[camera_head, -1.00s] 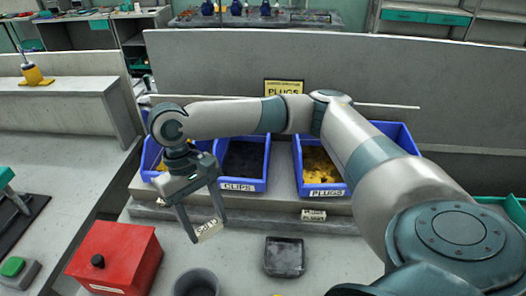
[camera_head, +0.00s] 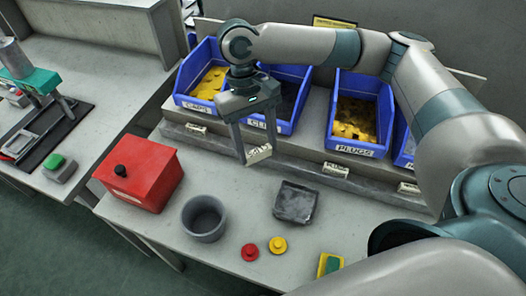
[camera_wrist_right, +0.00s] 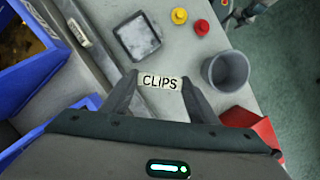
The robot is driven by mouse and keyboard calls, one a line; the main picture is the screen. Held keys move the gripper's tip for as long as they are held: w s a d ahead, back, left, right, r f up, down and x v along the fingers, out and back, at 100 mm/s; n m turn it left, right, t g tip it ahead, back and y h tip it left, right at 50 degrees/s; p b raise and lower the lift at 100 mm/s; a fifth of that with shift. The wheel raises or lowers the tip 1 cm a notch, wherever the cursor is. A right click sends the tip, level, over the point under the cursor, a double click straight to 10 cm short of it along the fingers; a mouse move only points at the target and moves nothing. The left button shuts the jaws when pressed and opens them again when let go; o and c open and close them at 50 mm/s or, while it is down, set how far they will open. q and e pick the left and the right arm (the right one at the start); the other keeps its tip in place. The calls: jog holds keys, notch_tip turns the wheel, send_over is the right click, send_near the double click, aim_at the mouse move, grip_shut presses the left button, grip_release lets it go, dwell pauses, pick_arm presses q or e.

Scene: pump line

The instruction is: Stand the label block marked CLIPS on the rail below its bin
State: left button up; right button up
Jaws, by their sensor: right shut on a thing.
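My right gripper (camera_head: 257,155) is shut on the pale label block (camera_head: 262,154). The block reads CLIPS in the right wrist view (camera_wrist_right: 159,82), where it sits between the two fingertips of my right gripper (camera_wrist_right: 159,84). My gripper holds it in front of the blue CLIPS bin (camera_head: 286,122), whose lettering is partly covered by a finger. The grey rail (camera_head: 285,155) runs below the bins. The block overlaps the rail's front edge in the head view; I cannot tell whether it touches anything. My left gripper is not in view.
Label blocks stand on the rail under the left bin (camera_head: 195,128) and the PLUGS bin (camera_head: 335,169), with another farther right (camera_head: 409,190). On the bench are a black tray (camera_head: 295,203), a grey cup (camera_head: 204,218), a red box (camera_head: 140,173) and red and yellow knobs.

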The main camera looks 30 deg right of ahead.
jog(key=n, duration=0.2)
jog(key=d+n+h, duration=0.1)
jog(key=shift+s+f+n, duration=0.3)
jog(key=shift+f+n, duration=0.05)
jog(key=shift+n, duration=0.05)
jog(key=n, duration=0.2)
jog(key=n+h, duration=0.1)
jog(key=shift+s+d+f+n+t, duration=0.2)
jog(key=shift+s+d+n+t, duration=0.1)
jog(key=shift+d+t, duration=0.1)
jog(key=d+n+t, duration=0.1)
jog(key=n, duration=0.5)
jog(key=s+d+n+t, duration=0.1)
jog(key=n+t, duration=0.1)
jog(key=n, duration=0.4)
jog(key=s+d+n+t+p, duration=0.1)
jog(key=n, duration=0.5)
jog(key=shift+d+n+t, duration=0.3)
jog(key=shift+n, duration=0.1)
jog(key=w+f, duration=0.2)
jog(key=w, duration=0.2)
jog(key=w+f+p, duration=0.1)
jog(key=w+f, duration=0.1)
jog(key=w, duration=0.1)
jog(key=w+f, duration=0.3)
jog(key=w, duration=0.1)
jog(key=shift+w+d, duration=0.15)
jog(key=shift+w, duration=0.15)
